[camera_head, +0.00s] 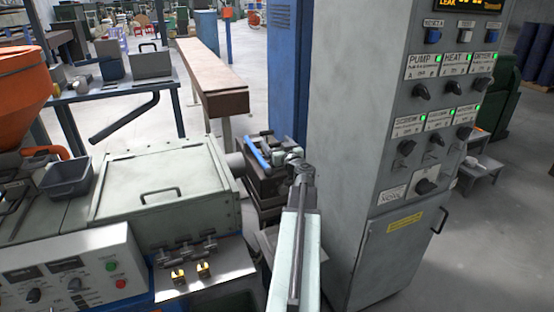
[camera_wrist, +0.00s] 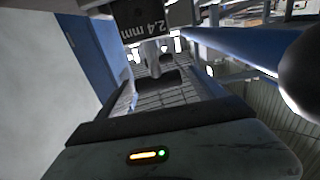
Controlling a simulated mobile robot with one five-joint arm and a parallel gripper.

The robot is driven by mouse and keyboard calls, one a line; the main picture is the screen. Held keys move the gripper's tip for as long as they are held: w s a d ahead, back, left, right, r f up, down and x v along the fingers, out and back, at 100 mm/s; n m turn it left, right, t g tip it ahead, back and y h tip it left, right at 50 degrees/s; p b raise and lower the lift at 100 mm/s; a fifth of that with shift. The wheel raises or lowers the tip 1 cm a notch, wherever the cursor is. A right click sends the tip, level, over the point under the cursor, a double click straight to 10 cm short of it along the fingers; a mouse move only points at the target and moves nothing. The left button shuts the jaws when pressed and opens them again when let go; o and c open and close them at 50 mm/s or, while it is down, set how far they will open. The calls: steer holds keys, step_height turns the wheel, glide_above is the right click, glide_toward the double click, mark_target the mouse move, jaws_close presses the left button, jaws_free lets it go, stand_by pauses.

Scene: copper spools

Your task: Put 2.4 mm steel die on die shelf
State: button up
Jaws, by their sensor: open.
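A dark block with a white "2.4 mm" label (camera_wrist: 148,22) is at the top of the wrist view, its lettering turned over. I cannot tell whether it is the steel die itself or a marker beside it. A pale, rounded piece shows just under the block. My gripper (camera_head: 300,168) is at the end of my arm, in the middle of the head view, in front of a dark bench unit with a blue bar (camera_head: 257,155). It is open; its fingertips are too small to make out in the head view. I cannot pick out the die shelf with certainty.
A tall grey control cabinet (camera_head: 350,120) stands close to the right of my arm. A machine with a lidded box (camera_head: 158,185) and a grey bin (camera_head: 67,178) is to the left. A long brown-topped bench (camera_head: 212,80) is behind. Open floor lies right of the cabinet.

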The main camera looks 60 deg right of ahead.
jaws_close()
steer(key=shift+r, duration=0.1)
step_height(320, 180, up, 10)
steer(key=p, duration=1)
